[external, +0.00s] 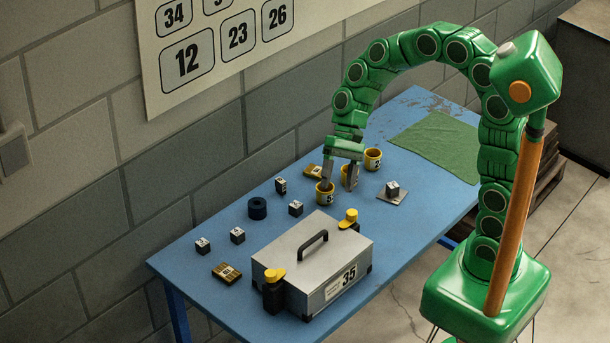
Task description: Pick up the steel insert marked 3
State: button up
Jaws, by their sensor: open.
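Several small dark cubes with pale marked tops, which look like the steel inserts, are on the blue table. One cube (281,185) is near the wall side, one (296,208) is nearer the middle, and two (237,235) (202,246) are toward the left end. Another cube (392,188) sits on a small grey plate at the right. The marks are too small to tell which is 3. My gripper (340,184) is open and points down among the yellow cups, with no cube visible between its fingers.
Yellow cups (325,197) (372,160) stand close around my gripper, one partly hidden by it. A metal case (315,250) marked 35 fills the table's front. A dark ring (257,208), a brown block (227,272) and a green cloth (440,145) are on the blue table (185,262).

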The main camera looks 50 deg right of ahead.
jog(key=w+a+f+m+y, duration=0.2)
jog(key=w+a+f+m, duration=0.1)
jog(key=w+a, duration=0.45)
jog(key=m+t+y, duration=0.2)
jog(key=m+y, duration=0.2)
jog(key=m, duration=0.3)
send_near(204, 241)
jog(key=s+r, duration=0.1)
jog(key=s, duration=0.1)
jog(key=s+r, duration=0.2)
jog(key=s+a+r, duration=0.1)
jog(key=s+r, duration=0.1)
jog(key=shift+s+r, duration=0.15)
jog(key=shift+r, duration=0.1)
jog(key=w+f+m, duration=0.1)
jog(key=w+f, duration=0.1)
jog(key=w+a+f+m+t, duration=0.1)
jog(key=f, duration=0.2)
jog(key=w+f+m, duration=0.1)
jog(key=w+f, duration=0.1)
jog(key=shift+w+a+f+y, duration=0.15)
jog(key=shift+w+a+y, duration=0.15)
jog(key=shift+w+a, duration=0.1)
jog(key=x, duration=0.6)
jog(key=shift+s+a+f, duration=0.1)
jog(key=shift+s+a, duration=0.1)
jog(key=shift+a+f, duration=0.2)
jog(key=shift+a, duration=0.35)
grip_shut()
